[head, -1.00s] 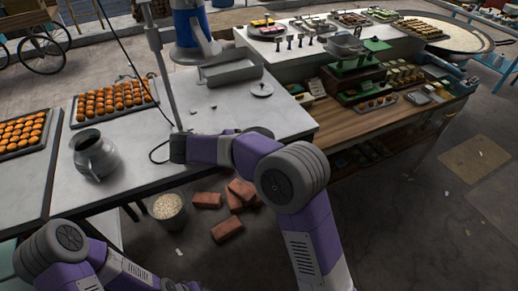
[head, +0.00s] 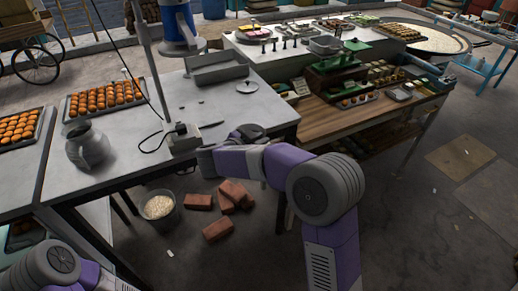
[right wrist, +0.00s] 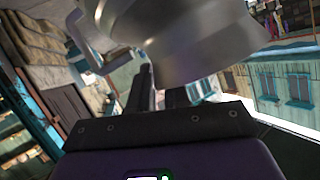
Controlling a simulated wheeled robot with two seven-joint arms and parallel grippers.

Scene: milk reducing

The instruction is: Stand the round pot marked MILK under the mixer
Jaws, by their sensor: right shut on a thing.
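A shiny metal pot (right wrist: 190,40) fills the top of the right wrist view, with a handle-like part at its left. My right gripper (right wrist: 170,92) is shut on it; no MILK lettering shows. In the head view my right arm reaches over the front of the table, and its hand and the held pot are mostly hidden behind the arm. The mixer (head: 180,28), blue with a grey underside, hangs over the back of the table. A grey metal jug (head: 88,146) stands upright at the left, apart from my right arm. My left gripper is out of view.
A box with a cable (head: 183,138) sits at the table's front. Bun trays (head: 106,98) are at the left. Bricks (head: 218,228) and a bucket (head: 158,207) stand below.

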